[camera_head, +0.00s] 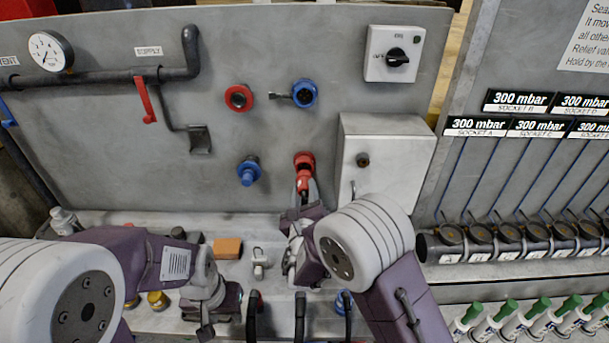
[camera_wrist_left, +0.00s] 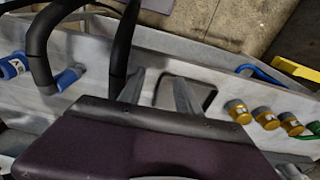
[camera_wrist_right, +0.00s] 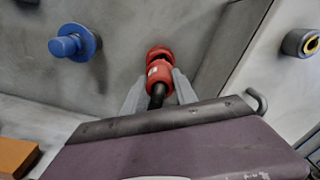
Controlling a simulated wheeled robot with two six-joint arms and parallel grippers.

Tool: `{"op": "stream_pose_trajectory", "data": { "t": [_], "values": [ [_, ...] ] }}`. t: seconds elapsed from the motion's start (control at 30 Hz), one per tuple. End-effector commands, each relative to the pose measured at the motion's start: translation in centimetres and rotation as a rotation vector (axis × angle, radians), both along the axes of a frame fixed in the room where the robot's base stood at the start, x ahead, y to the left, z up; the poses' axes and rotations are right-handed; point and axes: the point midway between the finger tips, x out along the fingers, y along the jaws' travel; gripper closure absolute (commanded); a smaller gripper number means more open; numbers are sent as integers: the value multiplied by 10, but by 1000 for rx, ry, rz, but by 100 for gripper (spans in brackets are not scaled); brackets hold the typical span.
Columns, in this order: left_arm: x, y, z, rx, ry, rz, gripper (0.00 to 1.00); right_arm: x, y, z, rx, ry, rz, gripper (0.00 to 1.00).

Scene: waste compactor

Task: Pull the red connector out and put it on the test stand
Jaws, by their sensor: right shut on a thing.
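The red connector (camera_head: 304,180) is at the lower right red socket on the grey panel. In the right wrist view the red connector (camera_wrist_right: 160,75) lines up with the red socket (camera_wrist_right: 160,53); I cannot tell how deeply it sits. My right gripper (camera_wrist_right: 159,92) is shut on the connector, one finger on each side, with its black cable running down between them. My left gripper (camera_wrist_left: 160,85) is open and empty, low over the shelf beside black cables. I cannot pick out the test stand with certainty.
A blue connector (camera_head: 248,171) is left of the red one. Above are an empty red socket (camera_head: 238,98) and a blue socket (camera_head: 305,94). A grey box (camera_head: 385,150) stands close right. An orange block (camera_head: 228,248) and a white fitting (camera_head: 259,263) lie on the shelf.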

Motion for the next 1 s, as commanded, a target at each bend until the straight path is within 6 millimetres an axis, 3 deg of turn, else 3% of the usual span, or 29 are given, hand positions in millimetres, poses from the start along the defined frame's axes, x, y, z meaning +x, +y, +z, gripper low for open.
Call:
{"op": "stream_pose_trajectory", "data": {
  "t": [0.4,0.87,1.0],
  "values": [
    [0,0,-3,0,0,0,60,-18,0,0,1,-1,1,100],
    [0,0,-3,0,0,0,60,-19,0,1,0,-1,0,100],
    [0,0,10,0,0,0,60,-19,0,13,1,-1,0,100]
  ]
}}
